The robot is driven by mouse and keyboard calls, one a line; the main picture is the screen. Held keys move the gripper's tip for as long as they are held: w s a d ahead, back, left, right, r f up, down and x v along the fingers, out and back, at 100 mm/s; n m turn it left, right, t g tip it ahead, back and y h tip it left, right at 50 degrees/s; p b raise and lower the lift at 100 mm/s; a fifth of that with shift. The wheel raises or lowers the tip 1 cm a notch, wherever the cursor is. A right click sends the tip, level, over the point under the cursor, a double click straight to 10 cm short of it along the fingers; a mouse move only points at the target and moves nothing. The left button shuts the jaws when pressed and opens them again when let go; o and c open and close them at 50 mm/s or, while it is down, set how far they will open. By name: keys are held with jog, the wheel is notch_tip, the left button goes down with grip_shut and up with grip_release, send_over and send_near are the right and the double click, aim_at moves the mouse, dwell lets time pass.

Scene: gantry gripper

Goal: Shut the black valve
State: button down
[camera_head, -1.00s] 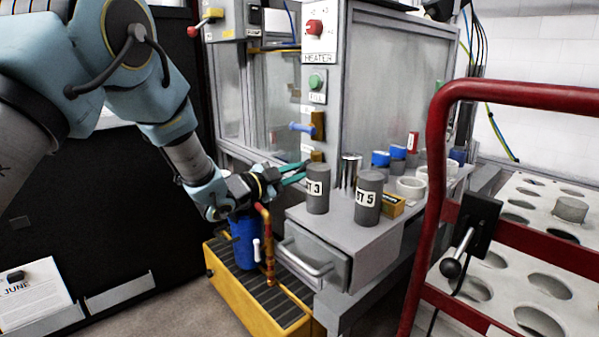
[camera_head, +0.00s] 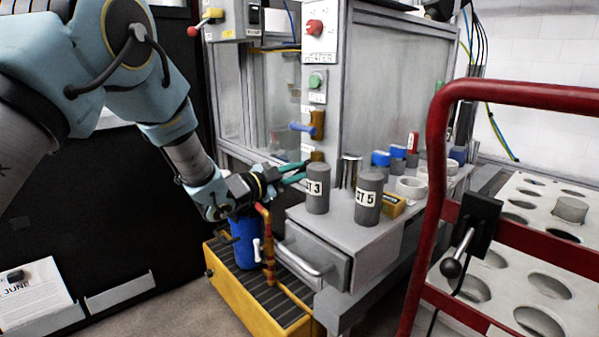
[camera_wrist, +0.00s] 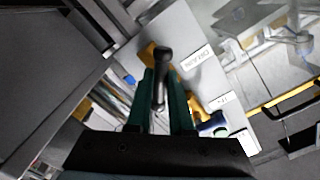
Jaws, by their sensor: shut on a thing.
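The black valve shows in the wrist view as a dark lever (camera_wrist: 163,57) with a rounded end, on a brass body (camera_wrist: 147,53) beside a panel label that reads DRAIN. My gripper (camera_wrist: 163,83) has its two teal fingers on either side of this lever and is shut on it. In the head view my gripper (camera_head: 303,171) reaches the machine's front from the left, below the blue-handled valve. The black lever is hidden there by the fingers; a brass valve body (camera_head: 317,157) shows just beyond their tips.
A blue-handled valve (camera_head: 302,128) sits just above my gripper. A blue container (camera_head: 245,243) and a red-and-brass pipe (camera_head: 266,240) stand below it on a yellow grated tray (camera_head: 240,292). Grey cylinders (camera_head: 318,190) stand on the ledge to the right. A red rail (camera_head: 436,170) stands nearer.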

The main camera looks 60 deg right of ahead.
jog(key=c, duration=0.8)
grip_release()
jog(key=p+v, duration=0.1)
jog(key=v, duration=0.9)
jog(key=shift+a, duration=0.45)
